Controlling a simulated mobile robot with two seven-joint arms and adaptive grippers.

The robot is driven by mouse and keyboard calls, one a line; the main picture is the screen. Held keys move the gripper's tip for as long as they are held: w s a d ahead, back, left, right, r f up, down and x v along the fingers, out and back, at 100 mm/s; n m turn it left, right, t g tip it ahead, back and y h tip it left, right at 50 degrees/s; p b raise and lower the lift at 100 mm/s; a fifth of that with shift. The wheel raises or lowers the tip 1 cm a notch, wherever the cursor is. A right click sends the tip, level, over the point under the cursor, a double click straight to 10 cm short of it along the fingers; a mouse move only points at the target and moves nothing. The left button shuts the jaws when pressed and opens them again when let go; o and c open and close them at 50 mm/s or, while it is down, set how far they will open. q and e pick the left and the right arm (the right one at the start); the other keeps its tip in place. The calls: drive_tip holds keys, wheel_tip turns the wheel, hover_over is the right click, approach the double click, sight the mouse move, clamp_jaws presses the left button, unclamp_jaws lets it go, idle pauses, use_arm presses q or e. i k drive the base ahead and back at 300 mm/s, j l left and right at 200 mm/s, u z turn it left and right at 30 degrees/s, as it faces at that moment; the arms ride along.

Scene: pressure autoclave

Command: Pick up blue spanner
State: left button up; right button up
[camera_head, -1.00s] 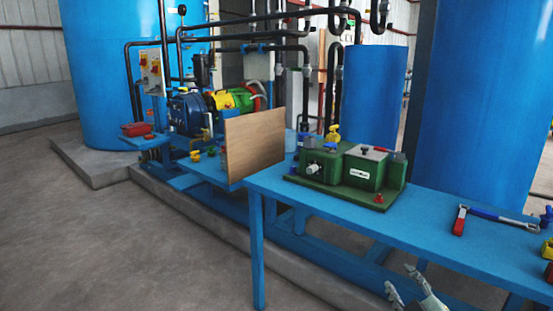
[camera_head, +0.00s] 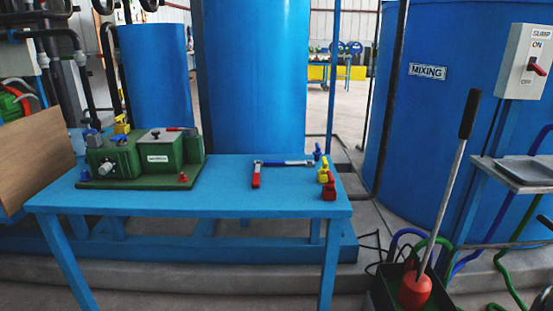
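The blue spanner (camera_head: 288,162) lies on the blue table (camera_head: 225,199), right of its middle and towards the back edge. It looks like a long, thin tool with a blue handle and a pale end at the left. A red-handled tool (camera_head: 256,176) lies by its left end; I cannot tell if they touch. A small pale piece in the bottom right corner looks like part of my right gripper (camera_head: 543,299), far from the spanner, with its fingers not clearly visible. My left gripper is not in view.
A green machine block (camera_head: 160,158) stands on the table's left part. Blue (camera_head: 317,153), yellow (camera_head: 324,171) and red (camera_head: 329,189) valve-like pieces line its right end. A box with a long lever (camera_head: 462,145) stands right of the table. The table's front middle is clear.

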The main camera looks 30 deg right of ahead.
sight(266, 162)
drive_tip(key=z, duration=1.15)
drive_tip(key=j+z, duration=0.5)
drive_tip(key=i+j, duration=0.05)
drive_tip(key=j, duration=0.05)
